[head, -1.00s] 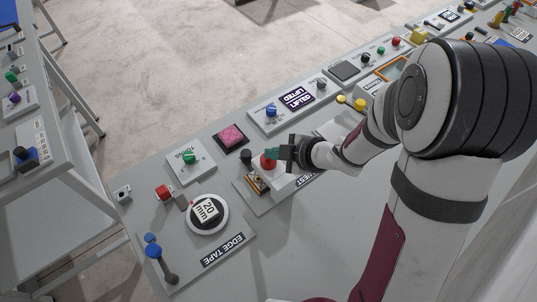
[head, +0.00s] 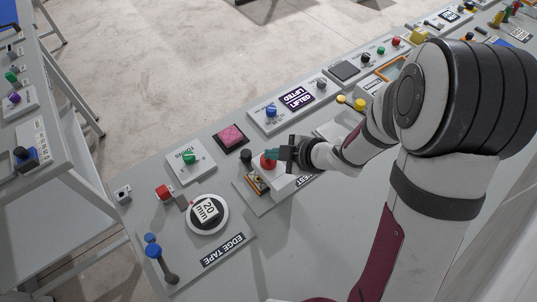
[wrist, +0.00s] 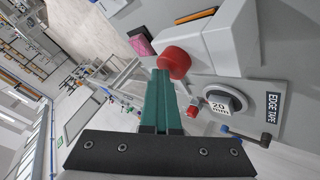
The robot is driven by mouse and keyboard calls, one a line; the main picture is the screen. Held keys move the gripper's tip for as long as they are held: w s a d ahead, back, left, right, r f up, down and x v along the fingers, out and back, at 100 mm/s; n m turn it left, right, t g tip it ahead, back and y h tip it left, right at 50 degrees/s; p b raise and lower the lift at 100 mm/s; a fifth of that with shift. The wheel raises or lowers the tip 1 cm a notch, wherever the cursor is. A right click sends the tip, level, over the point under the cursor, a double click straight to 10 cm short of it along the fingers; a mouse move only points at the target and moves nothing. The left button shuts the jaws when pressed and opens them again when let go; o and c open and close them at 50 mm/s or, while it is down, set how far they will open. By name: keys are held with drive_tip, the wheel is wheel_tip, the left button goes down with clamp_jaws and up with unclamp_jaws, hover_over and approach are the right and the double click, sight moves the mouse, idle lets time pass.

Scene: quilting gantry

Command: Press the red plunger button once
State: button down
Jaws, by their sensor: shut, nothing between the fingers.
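The red plunger button (head: 268,162) is a round red cap on the side of a light grey housing on the bench. In the wrist view the red cap (wrist: 173,62) sits just beyond and slightly right of the fingertips. My gripper (head: 271,153) has dark teal fingers and is shut with nothing between them. Its tips overlap the upper part of the button in the head view. In the wrist view the fingertips (wrist: 160,72) are at the cap's lower left edge. I cannot tell whether they touch it, or whether the cap is pressed in.
A dark knob (head: 246,156) and a pink pad (head: 231,137) stand left of the button. The bench front right of "EDGE TAPE" is bare.

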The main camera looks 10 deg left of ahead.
sight(273, 161)
drive_tip(key=shift+r, duration=1.05)
drive_tip(key=shift+r, duration=2.55)
drive_tip(key=w+d+r+m+t+h, duration=0.1)
drive_tip(key=d+r+m+t+h, duration=0.15)
drive_tip(key=d+m+h, duration=0.35)
drive_tip(key=w+d+r+m+t+h, duration=0.1)
drive_tip(key=w+d+r+m+t, duration=0.15)
drive_tip(key=d+m, duration=0.4)
drive_tip(key=s+d+m+g+h, duration=0.3)
drive_tip(key=s+d+m, duration=0.1)
drive_tip(key=s+d, duration=0.3)
drive_tip(key=s+a+m+g+y, duration=0.2)
drive_tip(key=s+a+m+g, duration=0.1)
drive_tip(key=s, duration=0.7)
drive_tip(key=s+a+m+g+y, duration=0.2)
drive_tip(key=s+a+m+g, duration=0.2)
drive_tip(key=s, duration=0.6)
drive_tip(key=shift+s+a+f+m, duration=0.2)
drive_tip(key=shift+a+f+m, duration=0.35)
drive_tip(key=shift+m, duration=0.7)
